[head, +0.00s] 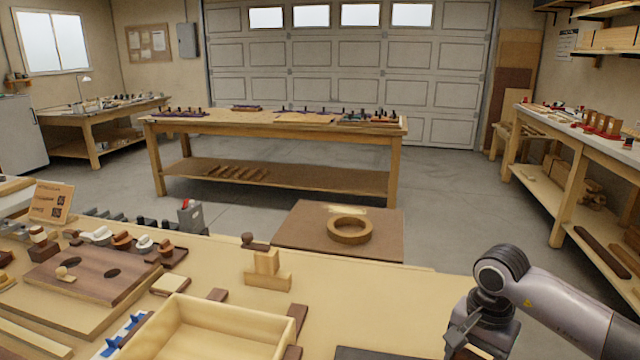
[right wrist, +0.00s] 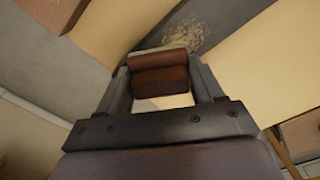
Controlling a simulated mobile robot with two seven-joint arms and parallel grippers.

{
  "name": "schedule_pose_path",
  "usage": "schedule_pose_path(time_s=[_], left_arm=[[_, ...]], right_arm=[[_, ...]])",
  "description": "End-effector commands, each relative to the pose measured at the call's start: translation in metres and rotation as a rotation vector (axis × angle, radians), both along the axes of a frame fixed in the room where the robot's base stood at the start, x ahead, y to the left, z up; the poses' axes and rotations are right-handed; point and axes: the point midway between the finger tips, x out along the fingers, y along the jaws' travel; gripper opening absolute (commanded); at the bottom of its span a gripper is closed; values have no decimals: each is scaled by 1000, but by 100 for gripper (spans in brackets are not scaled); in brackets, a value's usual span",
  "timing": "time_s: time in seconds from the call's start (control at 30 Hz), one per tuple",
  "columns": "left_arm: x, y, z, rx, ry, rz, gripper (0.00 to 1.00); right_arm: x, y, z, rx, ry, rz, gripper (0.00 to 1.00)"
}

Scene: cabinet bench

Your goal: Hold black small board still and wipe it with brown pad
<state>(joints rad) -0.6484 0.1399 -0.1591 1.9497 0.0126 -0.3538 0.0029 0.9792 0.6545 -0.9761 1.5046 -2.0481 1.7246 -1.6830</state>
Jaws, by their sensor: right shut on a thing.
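The brown pad (right wrist: 160,80) is a small block held between the two fingers of my right gripper (right wrist: 160,72) in the right wrist view. The black small board (right wrist: 215,18) lies just beyond the pad, with a pale dusty smudge on it. I cannot tell whether the pad touches the board. In the head view only a dark strip of the board (head: 372,353) shows at the bottom edge. My right gripper (head: 466,338) is over the bench's right front, and the pad is hidden there. My left gripper is not in view.
A light wooden tray (head: 235,318) stands on the bench left of the board. A wooden block stand (head: 267,272) is behind it. A brown board with holes (head: 95,272) and several small tools crowd the left. The bench top between stand and right arm is mostly clear.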

Motion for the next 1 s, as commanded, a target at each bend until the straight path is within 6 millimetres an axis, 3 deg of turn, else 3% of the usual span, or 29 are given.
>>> schedule_pose_path(time_s=[0.1, 0.33, 0.83, 1.0], left_arm=[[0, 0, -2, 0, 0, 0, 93], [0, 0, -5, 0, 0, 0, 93], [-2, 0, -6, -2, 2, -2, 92], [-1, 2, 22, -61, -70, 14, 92]], right_arm=[[-4, -18, -1, -1, 0, -3, 28], [-9, -38, -1, -1, 1, -1, 28], [-10, -43, 0, 0, 0, 0, 28], [-10, -43, 0, 0, 0, 0, 28]])
